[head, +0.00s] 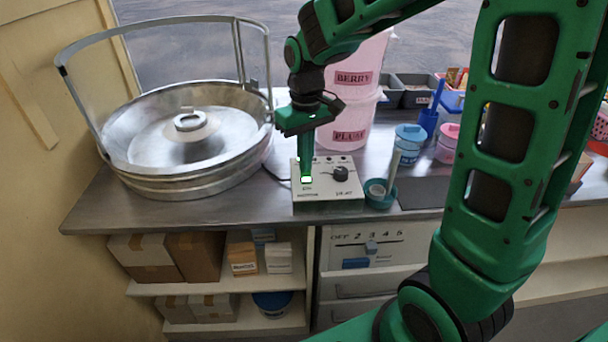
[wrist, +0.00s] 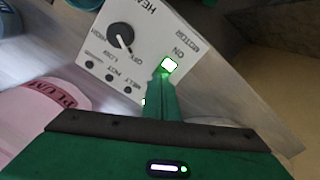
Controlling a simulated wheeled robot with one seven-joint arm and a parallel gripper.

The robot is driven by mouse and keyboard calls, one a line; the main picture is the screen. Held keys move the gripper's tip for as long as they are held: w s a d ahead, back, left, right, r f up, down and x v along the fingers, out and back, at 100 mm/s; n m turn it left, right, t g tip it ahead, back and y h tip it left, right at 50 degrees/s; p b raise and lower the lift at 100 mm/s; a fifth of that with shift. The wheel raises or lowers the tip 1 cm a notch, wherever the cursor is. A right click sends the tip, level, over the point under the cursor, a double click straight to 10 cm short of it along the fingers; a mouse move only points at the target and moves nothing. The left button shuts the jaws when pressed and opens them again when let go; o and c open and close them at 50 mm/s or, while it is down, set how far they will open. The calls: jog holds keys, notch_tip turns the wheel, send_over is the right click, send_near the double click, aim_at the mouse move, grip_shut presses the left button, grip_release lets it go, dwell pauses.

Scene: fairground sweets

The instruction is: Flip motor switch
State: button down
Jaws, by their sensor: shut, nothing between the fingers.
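The motor switch (head: 307,180) is a small lit rocker, glowing white-green, on the left side of a white control box (head: 328,190) on the steel counter. It also shows lit in the wrist view (wrist: 169,66), beside the words ON and MOTOR. My gripper (head: 305,172) points down over the box, its fingers shut and empty. The fingertips are right at the switch; in the wrist view they cover its near edge. Whether they touch it I cannot tell. A black heat knob (head: 340,173) is to the right of the switch.
A large steel floss pan (head: 180,150) with a raised rail stands left of the box. Pink tubs labelled BERRY (head: 353,78) and PLUM stand behind it. A teal cup (head: 380,193) with a stick is close on the right. The counter's front edge is just before the box.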

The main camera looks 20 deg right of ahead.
jog(key=shift+f, duration=0.35)
jog(key=shift+r, duration=0.1)
notch_tip(320, 180, up, 7)
dwell(1.1)
jog(key=s+d+f+m, duration=0.1)
jog(key=s+d+m, duration=0.3)
jog(key=s+d, duration=0.4)
jog(key=s+d+f+m, duration=0.2)
jog(key=s+d+m, duration=0.2)
jog(key=s+d, duration=0.5)
jog(key=s, duration=0.8)
jog(key=shift+s+f+m, duration=0.25)
jog(key=shift+s+m, duration=0.05)
jog(key=shift+m, duration=0.1)
